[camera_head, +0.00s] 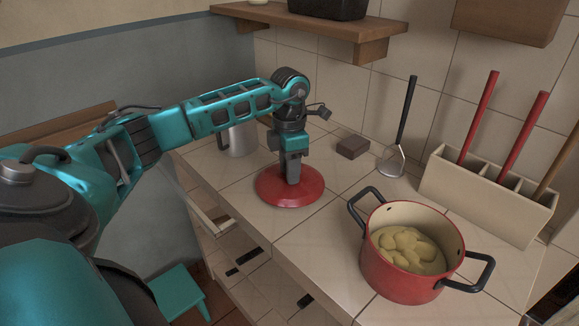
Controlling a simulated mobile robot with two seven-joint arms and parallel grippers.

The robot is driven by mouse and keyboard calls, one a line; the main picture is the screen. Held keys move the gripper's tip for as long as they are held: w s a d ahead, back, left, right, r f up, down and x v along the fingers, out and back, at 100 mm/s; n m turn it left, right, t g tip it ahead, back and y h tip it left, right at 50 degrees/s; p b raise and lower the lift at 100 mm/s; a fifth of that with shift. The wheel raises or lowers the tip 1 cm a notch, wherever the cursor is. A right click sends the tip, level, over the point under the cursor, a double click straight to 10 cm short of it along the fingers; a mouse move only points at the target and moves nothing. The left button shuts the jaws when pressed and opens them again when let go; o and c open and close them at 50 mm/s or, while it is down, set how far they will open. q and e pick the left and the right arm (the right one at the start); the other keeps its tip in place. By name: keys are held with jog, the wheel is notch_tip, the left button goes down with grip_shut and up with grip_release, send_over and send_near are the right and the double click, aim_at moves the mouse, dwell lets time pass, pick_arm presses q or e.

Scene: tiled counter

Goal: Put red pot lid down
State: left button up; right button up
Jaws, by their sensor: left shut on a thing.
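The red pot lid (267,190) is at the left part of the tiled counter, at or just above its surface; I cannot tell whether it touches. My left gripper (292,178) points down over the lid's middle and is shut on it; the fingers hide the lid's knob. The red pot (398,281) with black handles stands uncovered to the right, near the counter's front edge, with several yellowish potatoes (408,247) in it. My right gripper does not show.
A metal mug (240,140) stands behind the lid, partly behind my arm. A dark block (352,147) and a black-handled masher (403,125) are at the wall. A beige holder (480,200) with red-handled utensils stands at the right. A drawer (212,221) below is partly open.

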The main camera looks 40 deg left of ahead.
pick_arm(q)
jog(key=shift+f, duration=0.15)
jog(key=o, duration=1.1)
jog(key=shift+r, duration=0.3)
notch_tip(320, 180, up, 12)
jog(key=shift+f+p, duration=0.1)
jog(key=shift+p, duration=0.2)
